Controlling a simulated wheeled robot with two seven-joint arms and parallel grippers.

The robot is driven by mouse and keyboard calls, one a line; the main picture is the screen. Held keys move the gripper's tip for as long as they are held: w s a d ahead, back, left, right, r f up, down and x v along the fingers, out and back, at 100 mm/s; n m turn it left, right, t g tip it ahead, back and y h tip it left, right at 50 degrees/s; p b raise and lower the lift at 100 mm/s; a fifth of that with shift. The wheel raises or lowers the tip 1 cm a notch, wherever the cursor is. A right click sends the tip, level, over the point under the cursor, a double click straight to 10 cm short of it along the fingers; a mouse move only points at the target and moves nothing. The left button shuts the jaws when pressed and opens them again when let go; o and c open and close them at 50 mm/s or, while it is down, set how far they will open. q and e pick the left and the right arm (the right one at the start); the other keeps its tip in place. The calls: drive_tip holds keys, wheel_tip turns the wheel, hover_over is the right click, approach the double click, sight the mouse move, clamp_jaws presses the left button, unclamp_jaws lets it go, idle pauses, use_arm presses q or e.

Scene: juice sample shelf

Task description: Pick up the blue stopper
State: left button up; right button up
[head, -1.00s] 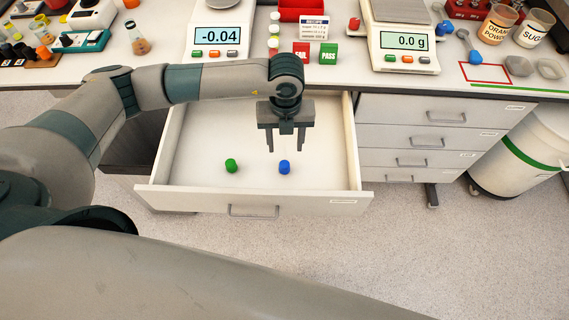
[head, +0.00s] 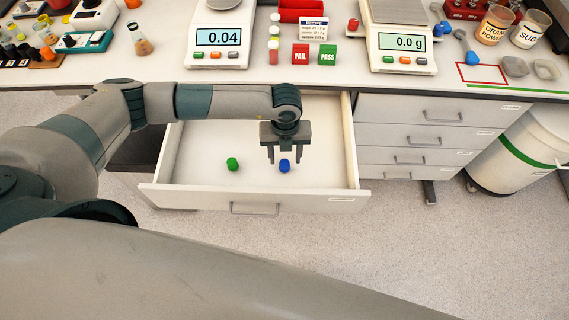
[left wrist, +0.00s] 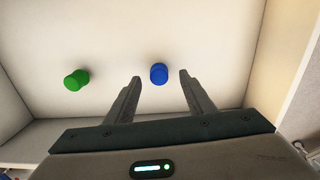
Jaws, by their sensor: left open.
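The blue stopper (head: 284,166) lies in the open white drawer (head: 200,150), right of the green stopper (head: 233,164). My left gripper (head: 285,160) is open, pointing down into the drawer just above and behind the blue stopper. In the left wrist view the blue stopper (left wrist: 158,73) shows between the two fingertips (left wrist: 160,74), apart from both fingers. The green stopper (left wrist: 76,80) lies to the left, outside the fingers. My right gripper is not in view.
The drawer's front wall (head: 255,200) and side walls surround the stoppers. The counter above holds two scales (head: 219,38) (head: 402,42), FAIL (head: 301,54) and PASS (head: 327,55) blocks, and several containers. The rest of the drawer floor is clear.

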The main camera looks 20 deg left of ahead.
sight(284, 163)
use_arm(q)
wheel_tip(284, 163, down, 3)
drive_tip(key=shift+s+a+p, duration=0.1)
drive_tip(key=shift+p, duration=0.6)
drive_tip(key=shift+f, duration=0.6)
drive_tip(key=c, duration=1.1)
